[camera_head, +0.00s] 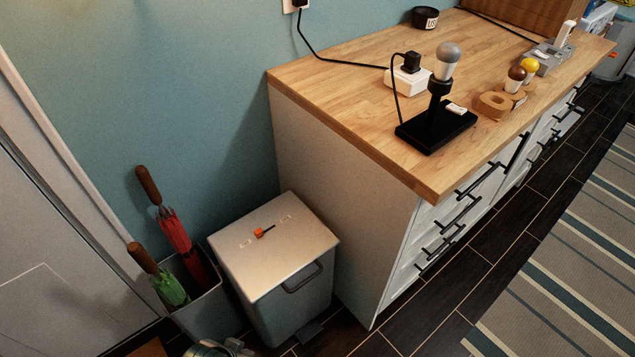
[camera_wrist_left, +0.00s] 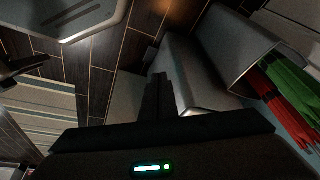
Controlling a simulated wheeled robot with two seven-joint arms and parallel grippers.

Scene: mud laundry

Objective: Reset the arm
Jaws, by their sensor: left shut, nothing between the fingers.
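My left gripper (camera_wrist_left: 160,80) shows in the left wrist view as dark fingers, closed together with nothing held. It points toward the dark tiled floor and the grey lidded bin (camera_wrist_left: 185,75). I cannot make out the left gripper in the head view. My right gripper is in neither view. The bin also stands in the head view (camera_head: 285,245), with a small orange and black item (camera_head: 264,232) on its lid.
An umbrella stand (camera_head: 212,312) with a red umbrella (camera_head: 175,232) and a green umbrella (camera_head: 170,288) is left of the bin. A wooden-topped cabinet (camera_head: 345,105) bears a lamp (camera_head: 440,95) and bulbs. Dark floor and a striped rug (camera_head: 560,260) lie right.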

